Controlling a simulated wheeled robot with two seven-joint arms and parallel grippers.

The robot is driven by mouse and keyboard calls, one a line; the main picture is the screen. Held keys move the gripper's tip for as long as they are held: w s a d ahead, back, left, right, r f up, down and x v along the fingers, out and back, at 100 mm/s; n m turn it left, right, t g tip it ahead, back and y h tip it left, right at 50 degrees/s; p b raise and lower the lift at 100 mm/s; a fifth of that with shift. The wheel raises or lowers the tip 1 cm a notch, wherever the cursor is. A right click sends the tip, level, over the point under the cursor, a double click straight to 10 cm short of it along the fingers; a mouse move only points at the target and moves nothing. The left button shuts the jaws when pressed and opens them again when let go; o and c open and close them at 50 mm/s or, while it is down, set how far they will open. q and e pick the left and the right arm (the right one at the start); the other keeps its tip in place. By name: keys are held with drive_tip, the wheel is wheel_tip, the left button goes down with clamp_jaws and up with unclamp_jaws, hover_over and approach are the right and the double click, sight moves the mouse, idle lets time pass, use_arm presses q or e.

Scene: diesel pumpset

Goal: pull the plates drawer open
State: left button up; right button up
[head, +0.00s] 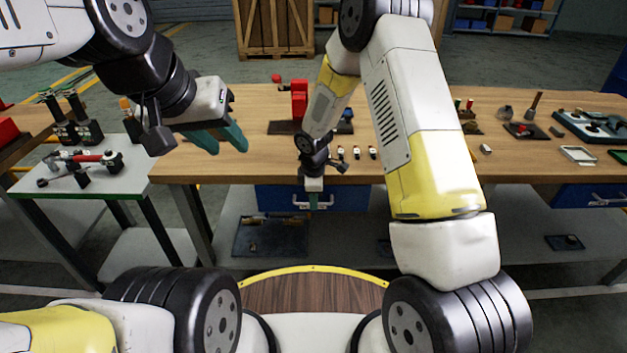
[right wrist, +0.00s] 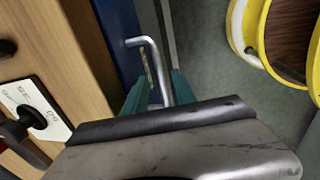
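A blue drawer (head: 270,197) with a pale metal bar handle (head: 298,203) hangs under the front edge of the wooden table. Its front looks close under the tabletop, and I see no label on it. My right gripper (head: 313,200) points down at this handle and hides part of it. In the right wrist view the bar handle (right wrist: 155,65) runs between the teal fingers of my right gripper (right wrist: 160,90). The fingers look apart, with a gap beside the bar. My left gripper (head: 228,138) is open and empty above the table's left end.
The wooden table (head: 230,165) carries a red part (head: 299,98), small switches and trays. A second blue drawer (head: 600,195) hangs at the right. A side table (head: 125,178) with tools stands at the left. A lower shelf with a dark tray (head: 268,240) lies below the drawer.

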drive_tip(key=shift+f, duration=0.4)
clamp_jaws()
drive_tip(key=shift+w, duration=0.1)
idle(1.1)
